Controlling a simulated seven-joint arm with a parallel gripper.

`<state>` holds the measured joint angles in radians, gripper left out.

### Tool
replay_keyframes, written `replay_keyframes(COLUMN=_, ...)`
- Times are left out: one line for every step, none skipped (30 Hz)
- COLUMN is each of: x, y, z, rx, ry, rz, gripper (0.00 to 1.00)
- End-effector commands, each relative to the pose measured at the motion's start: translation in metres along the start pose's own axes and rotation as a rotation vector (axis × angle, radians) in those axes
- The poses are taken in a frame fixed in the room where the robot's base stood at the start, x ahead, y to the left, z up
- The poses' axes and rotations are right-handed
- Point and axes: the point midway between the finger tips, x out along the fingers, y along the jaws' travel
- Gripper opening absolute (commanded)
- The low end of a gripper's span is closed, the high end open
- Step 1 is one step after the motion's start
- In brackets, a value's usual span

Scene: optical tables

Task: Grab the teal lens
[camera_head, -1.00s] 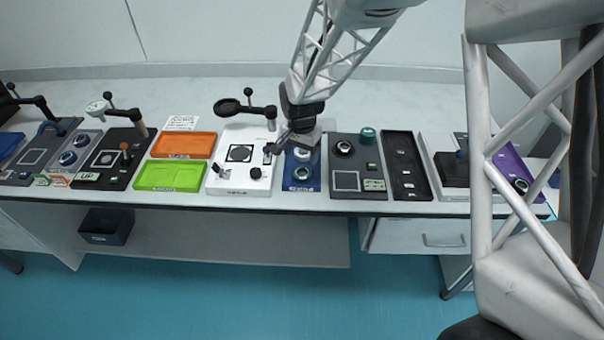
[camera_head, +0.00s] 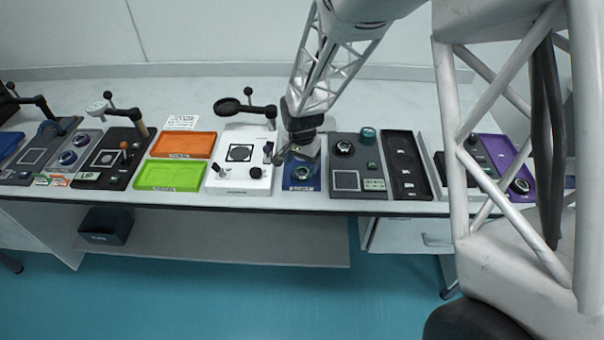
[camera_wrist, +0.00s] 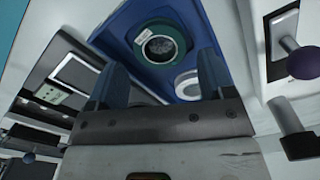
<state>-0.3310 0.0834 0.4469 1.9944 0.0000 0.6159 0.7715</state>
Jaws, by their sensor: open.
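The teal lens (camera_wrist: 160,45) is a dark teal ring with a clear centre and a small pale label. It sits in the blue tray (camera_wrist: 118,30) in the wrist view, just beyond my fingertips. In the head view, a teal-rimmed lens (camera_head: 302,173) shows in the front part of the same blue tray (camera_head: 300,187). My gripper (camera_wrist: 160,63) is open and empty, its two fingers apart on either side below the lens in the picture. In the head view, my gripper (camera_head: 301,150) is over the back of the tray and hides that part.
A paler ring (camera_wrist: 187,85) lies in the tray near my right finger. A white device with a knob (camera_head: 255,172) stands close left of the tray. A dark grey panel (camera_head: 345,185) with a teal round piece (camera_head: 368,135) stands right.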

Motion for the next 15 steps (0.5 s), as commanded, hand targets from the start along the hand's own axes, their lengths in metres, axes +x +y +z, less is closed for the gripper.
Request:
replay_keyframes(x=0.007, y=0.0, z=0.0, rx=0.0, ry=-0.002, rz=0.002, gripper=0.75)
replay_keyframes(x=0.01, y=0.0, z=0.0, rx=0.0, ry=-0.003, rz=0.003, gripper=0.75)
replay_keyframes(x=0.015, y=0.0, z=0.0, rx=0.0, ry=-0.002, rz=0.002, gripper=0.75)
replay_keyframes(x=0.018, y=0.0, z=0.0, rx=0.0, ry=-0.002, rz=0.002, gripper=0.75)
replay_keyframes(x=0.021, y=0.0, z=0.0, rx=0.0, ry=-0.002, rz=0.002, gripper=0.75)
replay_keyframes(x=0.025, y=0.0, z=0.0, rx=0.0, ry=-0.002, rz=0.002, gripper=0.75)
replay_keyframes(x=0.028, y=0.0, z=0.0, rx=0.0, ry=-0.002, rz=0.002, gripper=0.75)
replay_keyframes(x=0.03, y=0.0, z=0.0, rx=0.0, ry=-0.002, rz=0.002, gripper=0.75)
replay_keyframes(x=0.033, y=0.0, z=0.0, rx=0.0, ry=-0.002, rz=0.002, gripper=0.75)
replay_keyframes(x=0.035, y=0.0, z=0.0, rx=0.0, ry=-0.002, rz=0.001, gripper=0.75)
replay_keyframes(x=0.036, y=0.0, z=0.0, rx=0.0, ry=-0.001, rz=0.001, gripper=0.75)
replay_keyframes(x=0.037, y=0.0, z=0.0, rx=0.0, ry=-0.001, rz=0.001, gripper=0.75)
replay_keyframes(x=0.037, y=0.0, z=0.0, rx=0.0, ry=-0.001, rz=0.001, gripper=0.75)
replay_keyframes(x=0.037, y=0.0, z=0.0, rx=0.0, ry=-0.001, rz=0.001, gripper=0.75)
replay_keyframes(x=0.037, y=0.0, z=-0.001, rx=0.0, ry=-0.001, rz=0.001, gripper=0.75)
